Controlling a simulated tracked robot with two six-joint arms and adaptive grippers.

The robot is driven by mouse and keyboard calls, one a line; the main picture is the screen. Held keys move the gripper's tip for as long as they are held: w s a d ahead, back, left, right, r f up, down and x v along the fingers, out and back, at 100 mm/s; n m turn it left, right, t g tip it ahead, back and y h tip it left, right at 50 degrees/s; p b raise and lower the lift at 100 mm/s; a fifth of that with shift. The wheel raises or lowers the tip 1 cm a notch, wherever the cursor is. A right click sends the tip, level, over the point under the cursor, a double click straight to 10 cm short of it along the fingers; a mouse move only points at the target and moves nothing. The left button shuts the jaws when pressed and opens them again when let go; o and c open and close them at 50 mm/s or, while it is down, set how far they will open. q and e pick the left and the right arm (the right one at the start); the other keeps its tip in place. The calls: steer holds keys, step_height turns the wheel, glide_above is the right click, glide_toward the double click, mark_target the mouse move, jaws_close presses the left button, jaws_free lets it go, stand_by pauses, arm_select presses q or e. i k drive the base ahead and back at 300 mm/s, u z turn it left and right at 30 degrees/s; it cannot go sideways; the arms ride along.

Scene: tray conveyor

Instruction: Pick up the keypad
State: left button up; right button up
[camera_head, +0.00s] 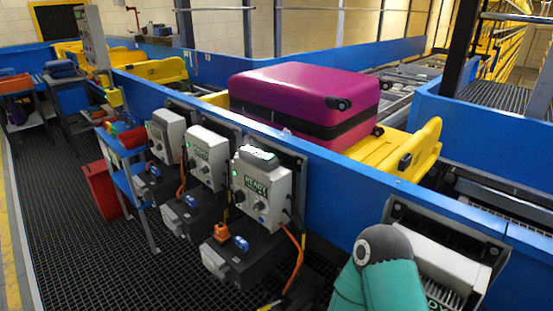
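Part of my teal arm (383,285) with a dark grey joint rises at the bottom right, well to the right of and nearer than the device. Neither gripper is visible.
Two more control boxes (208,158) (166,135) line the blue conveyor wall (340,190), with dark units and orange cables below. My arm partly covers another box at right. A magenta suitcase (305,95) lies in a yellow tray (425,145). A dark grated floor (80,235) is open at left.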

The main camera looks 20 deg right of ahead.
mark_target(253, 156)
steer(key=z, duration=0.05)
steer(key=i, duration=0.9)
